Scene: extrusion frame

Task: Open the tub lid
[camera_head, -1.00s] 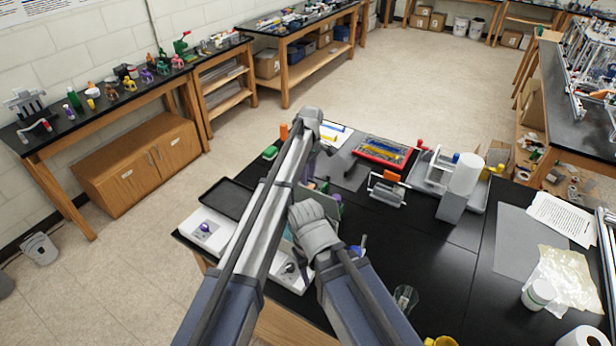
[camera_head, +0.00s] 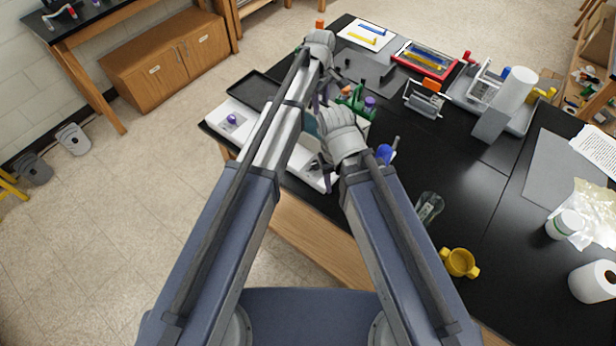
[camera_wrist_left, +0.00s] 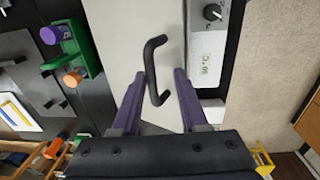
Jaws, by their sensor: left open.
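A pale grey tub lid (camera_wrist_left: 115,45) with a black bent handle (camera_wrist_left: 150,65) shows in the left wrist view. My left gripper (camera_wrist_left: 160,76) has purple fingers spread open, one on each side of the handle. The handle lies between the fingertips in the picture; I cannot tell its depth relative to them or any contact. In the head view my arms hide most of the tub, and only a bit of a purple left finger (camera_head: 321,98) shows. My right gripper (camera_head: 326,180) shows partly near the table's front edge, and its opening is unclear.
A white device with a black knob (camera_wrist_left: 212,12) sits right beside the lid. Green and purple parts (camera_head: 356,100) stand behind. A black tray (camera_head: 255,88) is at left, a red tray (camera_head: 425,60) at back.

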